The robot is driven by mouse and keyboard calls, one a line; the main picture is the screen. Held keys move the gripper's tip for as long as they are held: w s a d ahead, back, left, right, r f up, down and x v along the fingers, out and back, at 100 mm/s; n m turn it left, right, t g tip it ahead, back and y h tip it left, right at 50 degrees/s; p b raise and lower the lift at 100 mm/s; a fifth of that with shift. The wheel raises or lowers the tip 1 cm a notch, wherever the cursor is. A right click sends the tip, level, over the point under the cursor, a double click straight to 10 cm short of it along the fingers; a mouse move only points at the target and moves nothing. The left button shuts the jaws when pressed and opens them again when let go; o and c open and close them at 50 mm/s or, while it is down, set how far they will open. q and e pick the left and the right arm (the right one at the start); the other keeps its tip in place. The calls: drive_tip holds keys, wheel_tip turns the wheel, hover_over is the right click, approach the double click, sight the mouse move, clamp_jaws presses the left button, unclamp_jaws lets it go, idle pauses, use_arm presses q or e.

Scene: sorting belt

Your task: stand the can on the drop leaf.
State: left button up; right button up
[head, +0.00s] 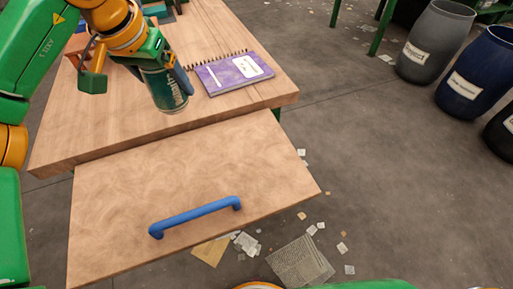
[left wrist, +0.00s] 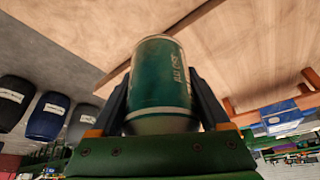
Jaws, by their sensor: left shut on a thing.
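A dark green can (head: 165,90) with white lettering is held by my left gripper (head: 168,78), over the wooden table near its front part. The can is slightly tilted in the head view. In the left wrist view the can (left wrist: 163,85) sits between both fingers, which press on its sides. The drop leaf (head: 255,165) is a wooden panel at the table's front, raised and roughly level, a little below the tabletop. It carries a blue handle (head: 195,217) and is otherwise bare. My right gripper is not in view.
A purple spiral notebook (head: 232,73) lies on the tabletop (head: 105,125) just right of the can. Barrels (head: 435,42) stand on the floor at the far right. Paper scraps (head: 300,260) litter the floor beyond the leaf's edge.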

use_arm(q)
drive_tip(key=d+f, duration=0.4)
drive_tip(key=s+d+f, duration=0.1)
drive_tip(key=d+f, duration=0.3)
drive_tip(key=d+f+b, duration=0.1)
drive_tip(key=d+f, duration=0.3)
drive_tip(key=shift+s+d+f, duration=0.3)
drive_tip(key=shift+d+f, duration=0.1)
drive_tip(key=shift+f, duration=0.25)
drive_tip(key=o, duration=1.2)
drive_tip(key=shift+c, duration=0.2)
drive_tip(key=shift+r, duration=0.4)
drive_tip(key=v, duration=1.1)
drive_tip(key=shift+r+p, duration=0.25)
drive_tip(key=shift+p, duration=0.15)
drive_tip(key=shift+s+a, duration=0.1)
